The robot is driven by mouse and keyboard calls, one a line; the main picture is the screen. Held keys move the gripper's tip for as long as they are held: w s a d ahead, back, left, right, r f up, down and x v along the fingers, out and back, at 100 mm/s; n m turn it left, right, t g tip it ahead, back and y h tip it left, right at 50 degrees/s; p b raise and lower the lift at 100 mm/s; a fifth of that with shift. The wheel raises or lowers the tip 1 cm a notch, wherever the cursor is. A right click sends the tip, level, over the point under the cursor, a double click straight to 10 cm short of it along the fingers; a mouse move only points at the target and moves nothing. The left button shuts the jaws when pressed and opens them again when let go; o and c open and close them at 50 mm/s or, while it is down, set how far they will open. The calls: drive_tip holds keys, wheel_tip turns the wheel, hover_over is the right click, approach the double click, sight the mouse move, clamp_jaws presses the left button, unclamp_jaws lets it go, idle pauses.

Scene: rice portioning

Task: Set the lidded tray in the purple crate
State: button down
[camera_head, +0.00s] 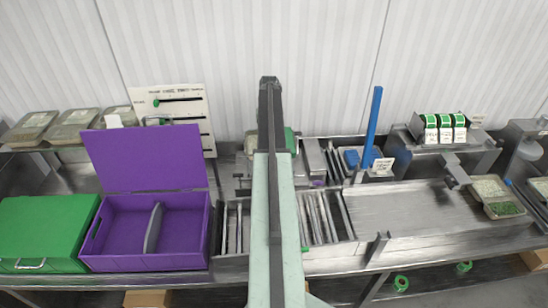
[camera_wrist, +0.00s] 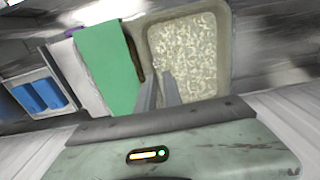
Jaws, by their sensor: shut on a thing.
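A tray of pale, rice-like grains (camera_wrist: 187,58) fills the upper middle of the wrist view. Any clear lid on it is hard to make out. My gripper (camera_wrist: 160,80) has its two narrow fingers at the tray's near left part and is shut on it. In the head view my arm hides the gripper and nearly all of the tray. The purple crate (camera_head: 145,263) stands at the left of the bench, well left of my arm. Its lid (camera_head: 147,158) is up, a grey divider (camera_head: 153,228) stands inside, and both compartments look empty.
A green case (camera_head: 40,235) adjoins the crate's left side. Several filled trays (camera_head: 72,125) sit on the back left shelf. A white panel (camera_head: 178,108) stands behind the crate. A tall blue post (camera_head: 372,125) rises right of my arm.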

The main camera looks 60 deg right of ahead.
wheel_tip(320, 180, up, 3)
drive_tip(key=shift+r+p, duration=0.2)
drive_tip(key=shift+p, duration=1.05)
drive_tip(key=shift+f, duration=0.15)
drive_tip(key=shift+s+a, duration=0.1)
drive_tip(key=s+a+f+n+b, duration=0.1)
drive_tip(key=s+a+n, duration=0.6)
drive_tip(key=a, duration=0.2)
drive_tip(key=s+a+f+n+b, duration=0.1)
drive_tip(key=s+a+n, duration=0.6)
drive_tip(key=a, duration=0.3)
drive_tip(key=shift+a, duration=0.15)
